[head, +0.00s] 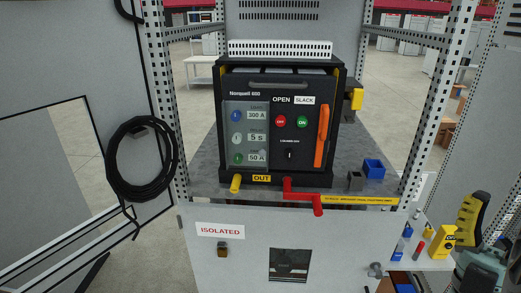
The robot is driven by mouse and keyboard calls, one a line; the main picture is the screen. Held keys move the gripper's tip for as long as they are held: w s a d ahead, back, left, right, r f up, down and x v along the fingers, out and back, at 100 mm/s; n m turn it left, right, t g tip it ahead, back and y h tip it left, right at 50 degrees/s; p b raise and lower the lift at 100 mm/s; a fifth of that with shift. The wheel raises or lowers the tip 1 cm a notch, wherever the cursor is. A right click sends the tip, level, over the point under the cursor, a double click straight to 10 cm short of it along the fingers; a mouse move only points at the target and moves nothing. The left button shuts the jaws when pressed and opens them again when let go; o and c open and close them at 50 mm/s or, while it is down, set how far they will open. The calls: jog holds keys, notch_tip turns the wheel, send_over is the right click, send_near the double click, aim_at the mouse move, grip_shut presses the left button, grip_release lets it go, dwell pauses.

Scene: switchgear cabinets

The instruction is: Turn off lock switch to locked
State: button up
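A grey knob (376,270) is on the lower panel's right side, and a small brass-coloured lock-like part (222,249) is under the "ISOLATED" sign (220,230). I cannot tell which of these is the lock switch. My gripper cannot be made out in this view.
The unit has a red button (281,121), a green button (302,122) and an orange handle (321,136). A red crank (303,196) sticks out below. A blue box (373,169) sits at right. Perforated posts flank the opening; a black cable coil (141,158) hangs left.

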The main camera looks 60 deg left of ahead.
jog(key=w+a+f+n+g+y, duration=0.3)
jog(key=a+f+n+g, duration=0.2)
jog(key=a+n+g, duration=0.5)
jog(key=n+g+h+b, duration=0.5)
jog(key=n+h, duration=0.4)
jog(key=n, duration=1.2)
send_near(290, 156)
jog(key=shift+t, duration=0.7)
jog(key=shift+s+a+f+p+x, duration=0.1)
jog(key=shift+p+x, duration=0.1)
jog(key=shift+x, duration=0.8)
jog(key=shift+s+a+f+p+x, duration=0.1)
jog(key=shift+f+p+x, duration=0.1)
jog(key=shift+x, duration=0.75)
jog(key=shift+s+a+f+p+x, duration=0.1)
jog(key=shift+s+p+x, duration=0.1)
jog(key=shift+x, duration=0.8)
jog(key=b+x, duration=0.2)
jog(key=x, duration=0.1)
jog(key=shift+w+d+f, duration=0.1)
jog(key=shift+d, duration=0.05)
jog(key=shift+b+x, duration=0.65)
jog(key=shift+x, duration=0.15)
jog(key=shift+w+a, duration=0.15)
jog(key=shift+a, duration=0.1)
